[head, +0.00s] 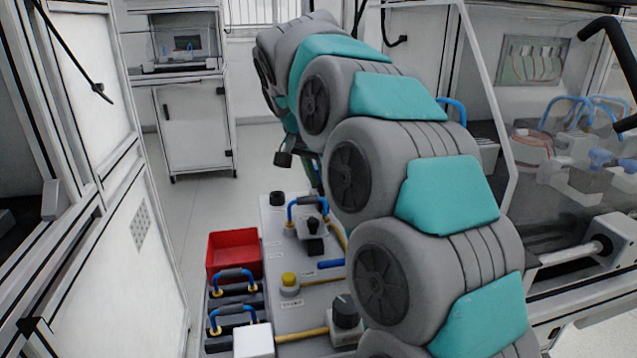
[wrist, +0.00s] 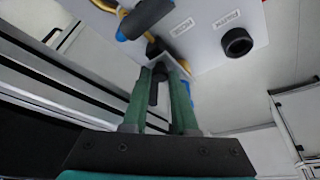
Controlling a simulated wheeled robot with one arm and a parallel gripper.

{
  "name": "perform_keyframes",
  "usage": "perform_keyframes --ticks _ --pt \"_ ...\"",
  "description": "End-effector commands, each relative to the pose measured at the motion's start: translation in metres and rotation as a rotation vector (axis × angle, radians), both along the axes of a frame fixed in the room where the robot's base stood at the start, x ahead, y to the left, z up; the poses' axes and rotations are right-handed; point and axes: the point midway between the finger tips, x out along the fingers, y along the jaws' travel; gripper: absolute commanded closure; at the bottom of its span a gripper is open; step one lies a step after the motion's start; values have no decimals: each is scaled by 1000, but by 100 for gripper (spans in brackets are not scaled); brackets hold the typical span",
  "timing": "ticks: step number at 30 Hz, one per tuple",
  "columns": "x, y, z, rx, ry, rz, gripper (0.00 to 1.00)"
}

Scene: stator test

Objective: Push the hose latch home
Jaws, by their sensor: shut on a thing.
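In the wrist view my gripper (wrist: 167,68) has its two green fingers close together, with a dark part (wrist: 157,85) between them. It is shut on this part, which looks like the black latch lever; its exact shape is hard to tell. The fingertips are at the edge of the white panel (wrist: 205,48), and the fingers hide what lies behind. A blue-ended black piece (wrist: 140,20) and a yellow hose (wrist: 106,5) are beside them. In the head view my arm hides most of the gripper, above the panel (head: 272,235).
A round black knob (wrist: 238,42) stands on the panel. In the head view, a red bin (head: 233,256), blue-handled parts (head: 233,310) and a yellow button (head: 289,284) are in front. A clear-walled machine (head: 560,130) is at right, a white cabinet (head: 195,125) behind.

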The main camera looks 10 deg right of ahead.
Motion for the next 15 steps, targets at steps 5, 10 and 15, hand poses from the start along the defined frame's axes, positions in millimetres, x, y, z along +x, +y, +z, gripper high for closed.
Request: perform_keyframes --ticks 5,10,15 --pt "3 1 1 1 -8 3 100" --pt "3 1 1 1 -8 3 56" --pt "3 1 1 1 -7 2 43"
